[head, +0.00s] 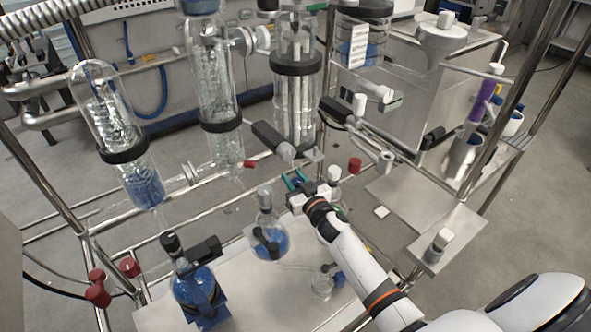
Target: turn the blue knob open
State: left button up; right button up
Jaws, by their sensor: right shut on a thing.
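My right arm comes in from the lower right. Its gripper (296,181) is at the middle of the glass still, just below the wide glass column and above the round flask with blue liquid. Teal-blue parts show at its tips. The jaws are shut on the blue knob, which is mostly hidden by the gripper, so its turn angle cannot be told. My left gripper is not in view.
A round flask (268,240) with blue liquid and a blue-filled bottle (196,290) stand below. Glass columns (217,85) and the wide column (296,100) rise close behind the gripper. Red knobs (355,165) and metal rails surround it. A metal shelf (400,197) lies right.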

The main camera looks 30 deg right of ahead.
jog(key=n+y+p, duration=0.1)
jog(key=n+y, duration=0.1)
jog(key=shift+r+y, duration=0.2)
jog(key=shift+y, duration=0.2)
jog(key=shift+n+g+y, duration=0.3)
jog(key=shift+n+y, duration=0.2)
jog(key=shift+y, duration=0.2)
jog(key=y, duration=0.1)
jog(key=n+g+y, duration=0.1)
jog(key=shift+f+n+y, duration=0.2)
jog(key=shift+n+y, duration=0.1)
jog(key=shift+y, duration=0.1)
jog(key=n+y+b, duration=0.1)
jog(key=n+g+y+b, duration=0.1)
jog(key=y, duration=0.1)
jog(key=shift+a+f+g, duration=0.1)
jog(key=shift+a+g, duration=0.15)
jog(key=shift+g, duration=0.05)
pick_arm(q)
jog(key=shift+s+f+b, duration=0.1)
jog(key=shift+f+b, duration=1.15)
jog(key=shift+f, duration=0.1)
pick_arm(e)
jog(key=shift+s+a+n+g+y, duration=0.1)
jog(key=shift+n+g+y, duration=0.55)
jog(key=shift+y, duration=0.05)
jog(key=shift+s+a+n+g+y, duration=0.1)
jog(key=shift+n+g+y, duration=0.55)
jog(key=shift+y, duration=0.05)
jog(key=shift+r, duration=0.2)
